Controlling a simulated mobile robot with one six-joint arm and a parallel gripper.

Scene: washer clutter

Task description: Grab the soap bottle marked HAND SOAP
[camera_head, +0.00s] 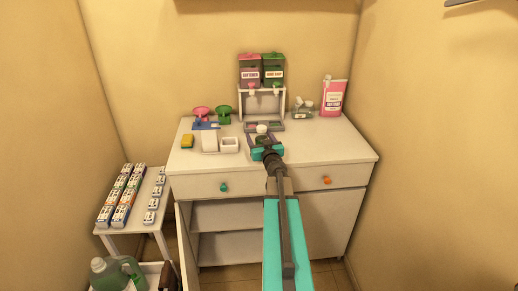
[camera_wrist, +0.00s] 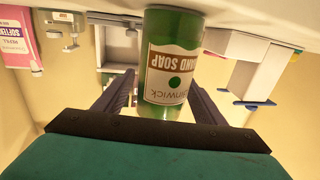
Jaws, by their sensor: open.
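A green bottle (camera_wrist: 178,25) with a white and brown label reading HAND SOAP shows large in the wrist view, where the scene appears upside down. My gripper (camera_wrist: 158,92) is open, with one dark finger on each side of the bottle's lower part in that picture. Whether either finger touches it I cannot tell. In the head view my gripper (camera_head: 263,143) is low over the front middle of the white cabinet top (camera_head: 320,150). A pale round top (camera_head: 262,128) shows just beyond it; the rest there is mostly hidden.
Behind stands a dispenser with a pink tank (camera_head: 249,72) and a green tank (camera_head: 273,72), also labelled HAND SOAP. A pink refill container (camera_head: 333,98) stands right. The front right top is clear.

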